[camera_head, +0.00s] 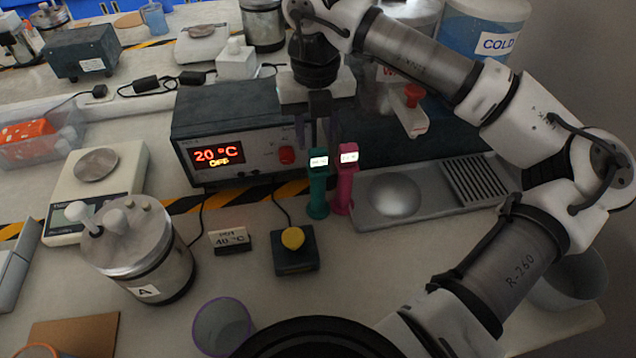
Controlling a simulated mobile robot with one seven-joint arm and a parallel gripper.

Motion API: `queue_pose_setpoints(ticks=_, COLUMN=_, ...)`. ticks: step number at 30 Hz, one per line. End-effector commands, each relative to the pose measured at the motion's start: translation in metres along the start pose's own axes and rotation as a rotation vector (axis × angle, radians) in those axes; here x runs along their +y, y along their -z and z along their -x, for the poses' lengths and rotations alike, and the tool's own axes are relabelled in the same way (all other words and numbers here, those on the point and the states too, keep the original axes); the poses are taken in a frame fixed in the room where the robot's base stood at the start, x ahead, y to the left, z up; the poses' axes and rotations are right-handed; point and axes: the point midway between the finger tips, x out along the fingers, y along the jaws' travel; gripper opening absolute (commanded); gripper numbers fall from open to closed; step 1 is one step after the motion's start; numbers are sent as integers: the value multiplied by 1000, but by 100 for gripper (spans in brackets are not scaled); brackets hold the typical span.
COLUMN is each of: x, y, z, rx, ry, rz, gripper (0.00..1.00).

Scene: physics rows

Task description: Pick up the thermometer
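Two upright handheld devices with small lit displays, which look like thermometers, stand side by side: a teal one (317,188) and a magenta one (344,182). I cannot tell which of them is the task's thermometer. My gripper (319,143) points down at the top of the teal device, with its two dark fingers apart. The fingertips are close to the device's head; I cannot tell whether they touch it. The magenta device stands just right of the gripper.
A heater box reading 20 °C (220,155) stands behind left. A grey drip tray (440,190) is close on the right. In front are a yellow-button box (294,262), a small sign (230,241), a metal canister (140,265) and a cup (222,328).

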Motion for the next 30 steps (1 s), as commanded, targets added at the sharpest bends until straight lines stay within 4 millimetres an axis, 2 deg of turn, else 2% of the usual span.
queue_pose_setpoints(ticks=7, x=-1, y=14, z=-27, rx=3, ry=-3, rz=1, gripper=36)
queue_pose_setpoints(ticks=12, x=-1, y=13, z=-48, rx=2, ry=-2, rz=0, gripper=36)
queue_pose_setpoints(ticks=20, x=-1, y=13, z=-51, rx=0, ry=0, rz=-1, gripper=36)
queue_pose_setpoints(ticks=28, x=-1, y=12, z=-51, rx=0, ry=0, rz=0, gripper=2)
queue_pose_setpoints(ticks=30, x=-1, y=12, z=-51, rx=0, ry=0, rz=-1, gripper=0)
